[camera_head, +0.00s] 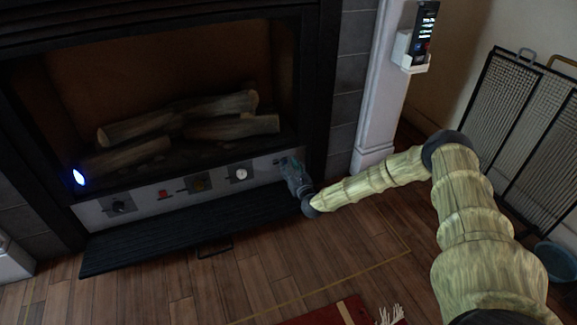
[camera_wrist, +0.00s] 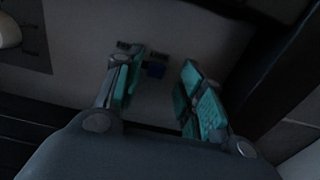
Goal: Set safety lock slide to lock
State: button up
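The fireplace control panel (camera_head: 145,203) runs along the bottom of the firebox. My gripper (camera_head: 288,164) is at its right end. In the wrist view my gripper (camera_wrist: 158,75) is open, with its two teal fingers apart. I cannot tell whether a finger touches the blue piece. The slide's setting is too dark and small to read.
The panel also has a black knob (camera_head: 122,206), a red button (camera_head: 163,194) and a white dial (camera_head: 240,174). A dark hearth slab (camera_head: 185,235) lies below. A white pillar (camera_head: 375,110) holds a remote (camera_head: 424,32). A mesh screen (camera_head: 515,115) stands at right.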

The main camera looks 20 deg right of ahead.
jog(key=s, duration=1)
jog(key=shift+s+a, duration=0.2)
jog(key=shift+s, duration=0.2)
jog(key=shift+r, duration=0.1)
